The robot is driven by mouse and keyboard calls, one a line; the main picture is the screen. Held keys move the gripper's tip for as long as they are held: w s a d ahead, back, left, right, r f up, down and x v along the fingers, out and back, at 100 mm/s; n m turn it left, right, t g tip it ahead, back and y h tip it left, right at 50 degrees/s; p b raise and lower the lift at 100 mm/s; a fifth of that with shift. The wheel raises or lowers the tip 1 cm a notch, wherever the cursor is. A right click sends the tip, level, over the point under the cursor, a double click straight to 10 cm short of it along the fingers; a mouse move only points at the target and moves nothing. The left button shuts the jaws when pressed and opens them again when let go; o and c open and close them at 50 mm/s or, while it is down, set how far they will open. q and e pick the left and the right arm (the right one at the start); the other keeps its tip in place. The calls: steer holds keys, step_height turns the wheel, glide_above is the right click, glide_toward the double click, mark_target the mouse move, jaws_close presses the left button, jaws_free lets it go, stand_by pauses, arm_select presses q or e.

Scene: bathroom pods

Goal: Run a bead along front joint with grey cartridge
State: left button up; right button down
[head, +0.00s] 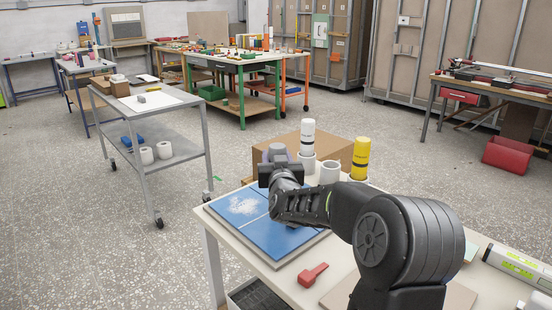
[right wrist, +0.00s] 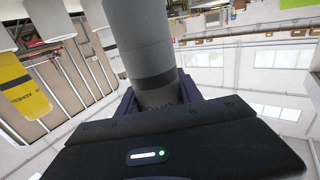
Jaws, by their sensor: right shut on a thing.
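My right gripper (head: 271,166) is shut on the grey cartridge (head: 276,152), above the far edge of the blue panel (head: 222,205). In the right wrist view the grey cartridge (right wrist: 140,45) stands between the jaws, with a dark band and partly hidden lettering near the grip. Its nozzle is not visible. The blue panel lies on the worktable with a pale patch and a thin light joint line (head: 256,218); my arm hides its right part. A white cartridge (head: 308,136) and a yellow cartridge (head: 361,158) stand upright behind it. My left gripper is not in view.
An empty-looking white holder (head: 330,172) stands between the white and yellow cartridges. A cardboard box (head: 263,152) is behind the table. A red tool (head: 312,275) lies near the front, and a level (head: 518,268) at right. A grey trolley (head: 180,110) stands to the left.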

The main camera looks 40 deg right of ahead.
step_height(320, 180, up, 4)
steer(key=shift+r+p, duration=0.15)
steer(key=shift+p, duration=1.1)
